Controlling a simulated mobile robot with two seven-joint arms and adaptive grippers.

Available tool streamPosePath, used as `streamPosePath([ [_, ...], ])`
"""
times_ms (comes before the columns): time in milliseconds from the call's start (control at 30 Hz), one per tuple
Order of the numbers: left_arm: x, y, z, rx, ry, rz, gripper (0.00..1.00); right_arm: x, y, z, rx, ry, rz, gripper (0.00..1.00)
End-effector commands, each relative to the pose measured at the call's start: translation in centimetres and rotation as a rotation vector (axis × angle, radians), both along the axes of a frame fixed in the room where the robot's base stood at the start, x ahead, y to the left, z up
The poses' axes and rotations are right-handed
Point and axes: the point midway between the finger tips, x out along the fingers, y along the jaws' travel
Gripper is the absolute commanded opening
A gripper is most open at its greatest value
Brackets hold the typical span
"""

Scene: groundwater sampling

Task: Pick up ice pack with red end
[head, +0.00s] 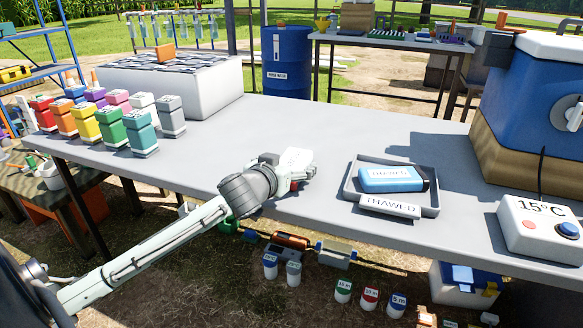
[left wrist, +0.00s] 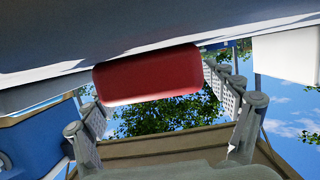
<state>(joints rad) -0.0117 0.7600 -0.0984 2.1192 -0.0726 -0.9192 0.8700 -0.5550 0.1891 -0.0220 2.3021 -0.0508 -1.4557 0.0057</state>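The red end (left wrist: 148,75) of an ice pack shows in the left wrist view as a rounded red block, tight under the grey table surface that fills the top of that picture. My left gripper (head: 304,172) is at the table's front edge, left of the tray. Its two fingers stand wide apart, one on each side of the red end; I cannot tell whether they touch it. In the head view only a bit of red shows under the gripper; the rest of the pack is mostly hidden. My right gripper is not in view.
A grey tray (head: 432,203) labelled THAWED, holding a blue pack (head: 391,178) with a dark end, lies to the right. A blue cooler (head: 530,95) and a 15°C box (head: 540,232) stand further right. Several coloured bottles (head: 110,128) stand left. The middle of the table is clear.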

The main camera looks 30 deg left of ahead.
Motion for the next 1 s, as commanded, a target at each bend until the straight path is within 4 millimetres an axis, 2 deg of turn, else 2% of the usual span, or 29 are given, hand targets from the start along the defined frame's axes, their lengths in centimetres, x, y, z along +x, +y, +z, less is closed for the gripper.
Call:
streamPosePath([
  [67, 0.0, 0.0, 0.0, 0.000, 0.000, 0.000, 0.77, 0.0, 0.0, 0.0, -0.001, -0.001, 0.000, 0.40],
  [533, 0.0, 0.0, 0.2, 0.000, -0.003, -0.001, 0.20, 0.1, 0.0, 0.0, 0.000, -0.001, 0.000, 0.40],
  [800, 0.0, 0.0, 0.3, 0.000, -0.004, -0.001, 0.20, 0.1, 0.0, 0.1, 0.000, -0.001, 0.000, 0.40],
  [1000, 0.0, 0.0, 2.0, 0.000, -0.006, -0.001, 0.20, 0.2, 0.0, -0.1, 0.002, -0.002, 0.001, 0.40],
])
